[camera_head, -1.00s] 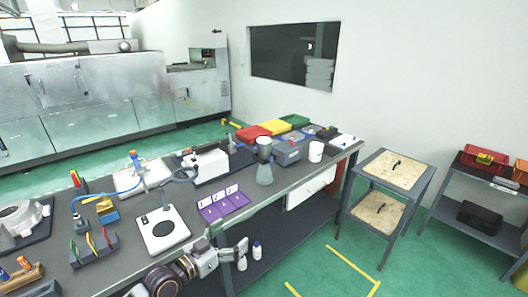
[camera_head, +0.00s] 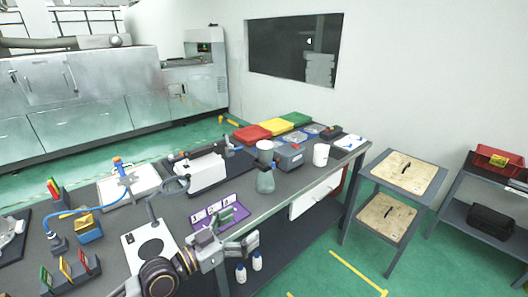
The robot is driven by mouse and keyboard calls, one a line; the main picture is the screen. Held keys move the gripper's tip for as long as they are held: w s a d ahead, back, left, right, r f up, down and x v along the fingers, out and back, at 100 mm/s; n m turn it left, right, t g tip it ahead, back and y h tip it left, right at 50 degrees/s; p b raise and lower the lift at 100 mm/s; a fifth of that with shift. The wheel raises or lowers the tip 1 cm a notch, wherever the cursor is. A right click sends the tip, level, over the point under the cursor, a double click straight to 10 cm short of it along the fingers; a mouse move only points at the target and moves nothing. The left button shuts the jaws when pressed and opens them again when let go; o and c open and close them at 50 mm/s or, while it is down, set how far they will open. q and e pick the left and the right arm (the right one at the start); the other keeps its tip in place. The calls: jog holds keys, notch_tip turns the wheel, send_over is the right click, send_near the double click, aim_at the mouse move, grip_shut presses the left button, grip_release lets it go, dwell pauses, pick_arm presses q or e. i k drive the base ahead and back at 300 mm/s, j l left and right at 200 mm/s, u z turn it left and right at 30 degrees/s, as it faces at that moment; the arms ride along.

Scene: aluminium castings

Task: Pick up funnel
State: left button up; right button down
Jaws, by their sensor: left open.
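A pale, cup-like piece that looks like the funnel (camera_head: 265,150) stands upright on the bench, towards its back right. Directly below it is a grey-green, translucent conical vessel (camera_head: 265,182). I cannot tell whether the two are joined or one stands in front of the other. My left gripper (camera_head: 240,231) is open and empty at the bench's front edge. It is nearer to me than the funnel and a little to its left, clear of it. It overlaps the front of the purple tray (camera_head: 234,211) in the picture. My right gripper is not in view.
A white mug (camera_head: 321,154) and a grey box (camera_head: 289,156) stand right of the funnel. Red (camera_head: 252,134), yellow (camera_head: 277,127) and green (camera_head: 296,119) bins are behind. A white machine (camera_head: 200,172) stands to the left.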

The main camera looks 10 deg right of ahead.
aim_at(265, 154)
jog(key=i, duration=1)
